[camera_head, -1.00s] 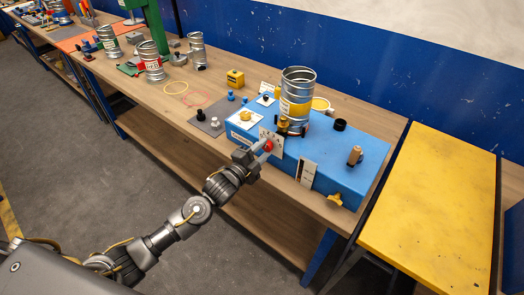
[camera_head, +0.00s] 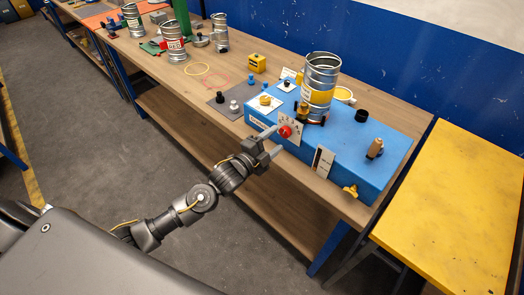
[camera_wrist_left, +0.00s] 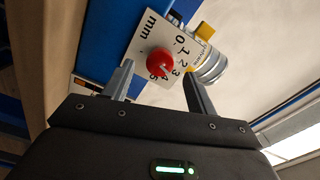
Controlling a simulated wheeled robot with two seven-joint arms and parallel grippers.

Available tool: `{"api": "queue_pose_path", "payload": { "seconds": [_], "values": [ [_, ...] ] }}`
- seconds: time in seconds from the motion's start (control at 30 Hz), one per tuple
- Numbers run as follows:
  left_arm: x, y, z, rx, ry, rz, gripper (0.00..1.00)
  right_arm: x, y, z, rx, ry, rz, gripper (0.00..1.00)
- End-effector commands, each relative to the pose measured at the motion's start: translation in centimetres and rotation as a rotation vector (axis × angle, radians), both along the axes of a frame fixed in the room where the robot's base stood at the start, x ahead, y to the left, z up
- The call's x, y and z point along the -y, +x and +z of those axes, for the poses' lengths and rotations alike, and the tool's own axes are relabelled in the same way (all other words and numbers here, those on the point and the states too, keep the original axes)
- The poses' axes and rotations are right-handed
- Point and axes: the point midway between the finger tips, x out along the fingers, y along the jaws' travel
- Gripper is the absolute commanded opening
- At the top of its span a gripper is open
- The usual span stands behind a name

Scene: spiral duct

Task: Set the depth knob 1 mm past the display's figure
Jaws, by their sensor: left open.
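The red depth knob (camera_head: 285,131) sits on a white scale plate (camera_head: 296,127) on the front of the blue machine (camera_head: 345,145). In the left wrist view the knob (camera_wrist_left: 160,62) is between the fingertips in the picture, and the plate (camera_wrist_left: 143,38) reads "mm" with figures from 0 upward. The knob's exact setting is too small to read. My left gripper (camera_head: 274,142) is open, just in front of the knob, with no clear contact; its fingers also show in the wrist view (camera_wrist_left: 157,76). No display figure is readable. My right gripper is not in view.
A ribbed metal duct (camera_head: 321,82) with a yellow band stands on the machine. A yellow knob (camera_head: 350,191) and a white panel (camera_head: 323,160) are on its front. More ducts stand farther back. A yellow table (camera_head: 455,205) is at the right.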

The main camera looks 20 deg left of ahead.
Motion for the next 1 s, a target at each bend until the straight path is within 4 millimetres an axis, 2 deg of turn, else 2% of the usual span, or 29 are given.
{"api": "queue_pose_path", "payload": {
  "seconds": [0.03,0.2,0.4,0.6,1.0],
  "values": [
    [-0.5,-1.1,-0.5,-0.002,0.001,0.0,0.57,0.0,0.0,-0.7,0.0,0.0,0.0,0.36],
    [-1.7,-4.2,-0.5,-0.002,0.001,0.0,0.57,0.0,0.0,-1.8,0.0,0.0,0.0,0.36],
    [-2.7,-6.6,-0.3,-0.001,0.0,0.001,0.57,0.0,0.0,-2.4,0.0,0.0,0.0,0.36],
    [-3.0,-7.2,-0.1,0.0,0.0,0.001,0.57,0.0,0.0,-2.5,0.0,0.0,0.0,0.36],
    [-2.9,-7.2,0.0,0.0,0.0,0.001,0.57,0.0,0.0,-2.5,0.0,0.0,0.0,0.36]
  ]
}}
